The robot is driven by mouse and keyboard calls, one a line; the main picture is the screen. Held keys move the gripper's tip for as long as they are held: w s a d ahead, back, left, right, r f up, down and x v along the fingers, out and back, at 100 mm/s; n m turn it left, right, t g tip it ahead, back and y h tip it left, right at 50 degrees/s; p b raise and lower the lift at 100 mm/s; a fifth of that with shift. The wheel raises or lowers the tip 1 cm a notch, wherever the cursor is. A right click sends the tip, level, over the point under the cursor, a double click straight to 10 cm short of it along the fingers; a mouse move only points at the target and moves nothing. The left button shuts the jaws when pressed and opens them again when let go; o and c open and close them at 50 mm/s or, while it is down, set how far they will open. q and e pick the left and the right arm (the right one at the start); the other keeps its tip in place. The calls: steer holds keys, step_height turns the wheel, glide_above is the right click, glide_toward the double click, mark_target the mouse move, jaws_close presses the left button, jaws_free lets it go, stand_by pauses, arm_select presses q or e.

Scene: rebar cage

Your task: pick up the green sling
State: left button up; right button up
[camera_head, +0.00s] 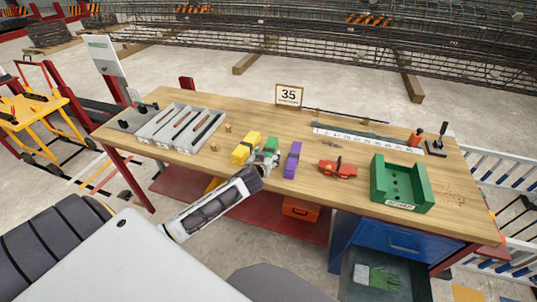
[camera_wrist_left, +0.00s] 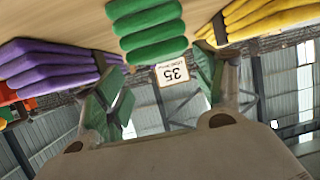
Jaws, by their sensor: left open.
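The green sling (camera_head: 271,144) lies folded on the wooden workbench (camera_head: 225,108), between the yellow sling (camera_head: 244,148) and the purple sling (camera_head: 292,160). My left gripper (camera_head: 263,159) is at the near side of the green sling and partly covers it in the head view. In the left wrist view the green sling (camera_wrist_left: 148,28) is a bundle of rounded folds at the top centre. The open fingers of my left gripper (camera_wrist_left: 158,95) show below it, one towards each side, with nothing between them. I cannot tell whether they touch it. My right gripper is not in view.
A red tool (camera_head: 338,169) and a green open box (camera_head: 402,183) stand to the right on the bench. A grey tray (camera_head: 181,127) with tools is at the left. A sign marked 35 (camera_head: 289,95) stands at the far edge. Bare wood lies behind the slings.

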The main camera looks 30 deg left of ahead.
mark_target(268, 150)
arm_select(q)
steer(key=shift+w, duration=0.1)
stand_by(0.3)
steer(key=shift+w+a+f, duration=0.25)
steer(key=shift+w+a, duration=0.15)
steer(key=shift+w, duration=0.15)
steer(key=shift+w+a+f, duration=0.2)
steer(key=shift+w+a, duration=0.2)
steer(key=shift+w, duration=0.15)
steer(key=shift+x, duration=1.2)
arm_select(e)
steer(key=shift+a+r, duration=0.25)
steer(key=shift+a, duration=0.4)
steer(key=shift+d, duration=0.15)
